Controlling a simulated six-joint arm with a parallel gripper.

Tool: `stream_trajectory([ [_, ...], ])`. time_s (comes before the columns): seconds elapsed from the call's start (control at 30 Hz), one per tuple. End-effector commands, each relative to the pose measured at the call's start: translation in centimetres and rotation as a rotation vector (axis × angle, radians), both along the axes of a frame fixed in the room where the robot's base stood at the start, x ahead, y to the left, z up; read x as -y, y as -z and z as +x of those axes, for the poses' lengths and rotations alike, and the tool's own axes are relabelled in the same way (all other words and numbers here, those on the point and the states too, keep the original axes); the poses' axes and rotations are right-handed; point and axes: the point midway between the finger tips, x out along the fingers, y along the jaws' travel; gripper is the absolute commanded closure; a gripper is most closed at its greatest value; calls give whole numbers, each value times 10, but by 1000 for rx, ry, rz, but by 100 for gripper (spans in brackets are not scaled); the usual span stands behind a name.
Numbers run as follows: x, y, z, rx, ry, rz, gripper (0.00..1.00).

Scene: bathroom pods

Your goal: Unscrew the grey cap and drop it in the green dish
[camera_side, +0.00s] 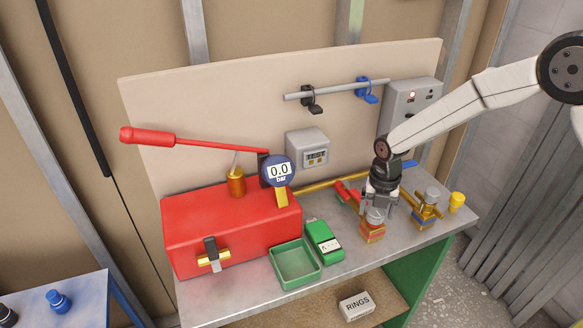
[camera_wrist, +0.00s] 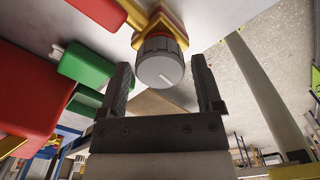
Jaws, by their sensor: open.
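In the wrist view my gripper (camera_wrist: 161,64) is open, a finger on each side of the cap with visible gaps. The green dish (camera_side: 297,282) stands at the bench's front, left of the fitting, and looks empty. A second grey-topped brass fitting (camera_side: 427,211) stands to the right.
A green handheld device (camera_side: 324,242) lies between the dish and the fitting. A red box (camera_side: 230,228) with a pump lever and gauge (camera_side: 279,171) fills the left. A yellow cap (camera_side: 457,202) stands far right. A brass pipe and red handle are behind my gripper.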

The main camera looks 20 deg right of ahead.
Motion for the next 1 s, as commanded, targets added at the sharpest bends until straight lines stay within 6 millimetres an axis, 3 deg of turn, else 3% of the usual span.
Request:
stream_trajectory([
  [0.33,0,0,0,0,48,0,16],
  [0.7,0,0,0,0,281,0,16],
  [1.0,0,0,0,0,328,0,16],
])
